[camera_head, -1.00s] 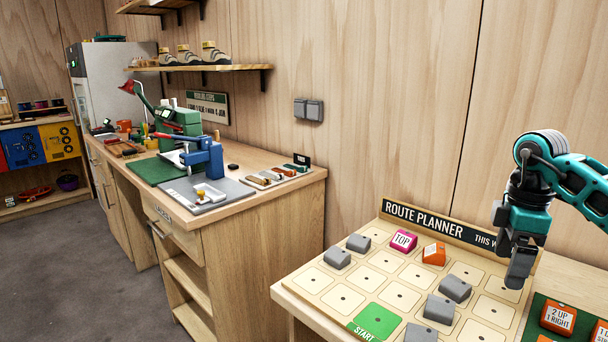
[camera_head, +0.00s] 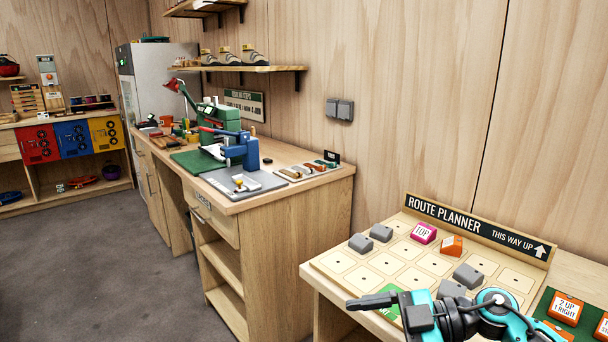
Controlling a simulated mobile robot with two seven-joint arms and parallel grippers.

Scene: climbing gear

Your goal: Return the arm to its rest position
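My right arm comes in from the lower right, teal and black. Its gripper (camera_head: 374,302) points left, low over the front of the route planner board (camera_head: 345,262). The fingers show edge-on as one dark bar, so I cannot tell whether they are open or shut. I see nothing held in them. The arm hides part of the green start square and the board's front. My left gripper is out of view.
The board carries several grey blocks (camera_head: 361,243), a pink TOP block (camera_head: 423,232) and an orange block (camera_head: 451,245). A green tray (camera_head: 545,299) with orange-and-white blocks lies to the right. A wooden workbench (camera_head: 287,193) with a blue press (camera_head: 243,150) stands left, beyond a gap.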

